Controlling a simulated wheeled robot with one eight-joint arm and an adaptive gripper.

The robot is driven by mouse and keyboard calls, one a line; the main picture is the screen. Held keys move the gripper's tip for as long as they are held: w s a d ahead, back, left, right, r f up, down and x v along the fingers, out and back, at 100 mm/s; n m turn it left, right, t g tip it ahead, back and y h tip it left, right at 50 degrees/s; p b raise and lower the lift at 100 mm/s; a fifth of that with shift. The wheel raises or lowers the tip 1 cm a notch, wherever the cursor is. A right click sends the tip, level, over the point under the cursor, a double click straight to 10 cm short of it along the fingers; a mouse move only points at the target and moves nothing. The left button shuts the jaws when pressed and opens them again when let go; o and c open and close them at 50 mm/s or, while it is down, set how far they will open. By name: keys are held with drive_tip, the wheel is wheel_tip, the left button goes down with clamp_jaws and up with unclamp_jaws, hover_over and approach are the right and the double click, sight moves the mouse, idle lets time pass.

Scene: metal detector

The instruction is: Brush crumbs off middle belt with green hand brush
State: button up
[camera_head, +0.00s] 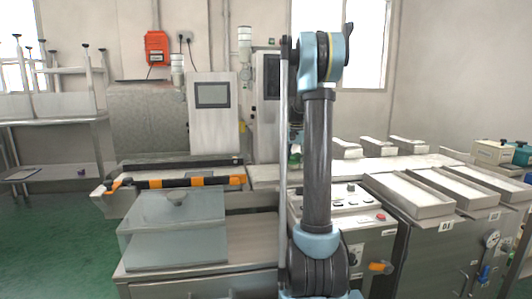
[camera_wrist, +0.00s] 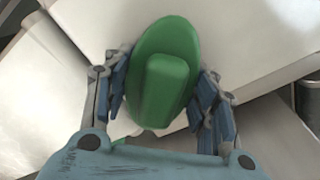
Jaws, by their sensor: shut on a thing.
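The green hand brush (camera_wrist: 166,85) fills the middle of the wrist view, its raised grip block between the two fingers of my gripper (camera_wrist: 163,98). The gripper is shut on the brush. In the head view only a small bit of the green brush (camera_head: 295,155) shows just left of my arm, low over the white belt. The middle belt (camera_head: 268,172) runs pale across the machine; part of it is hidden behind my arm. Crumbs cannot be made out in either view. A white surface (camera_wrist: 250,40) lies beneath the brush in the wrist view.
White trays (camera_head: 410,194) stand on the right. A control panel with buttons (camera_head: 350,195) is right of my arm. An orange-and-black striped bar (camera_head: 180,182) and a clear cover (camera_head: 170,225) are on the left. Upright screen cabinets (camera_head: 213,115) stand behind the belt.

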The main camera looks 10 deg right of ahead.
drive_tip(key=shift+s+r, duration=0.1)
drive_tip(key=shift+r, duration=3.5)
drive_tip(key=shift+s+a, duration=0.1)
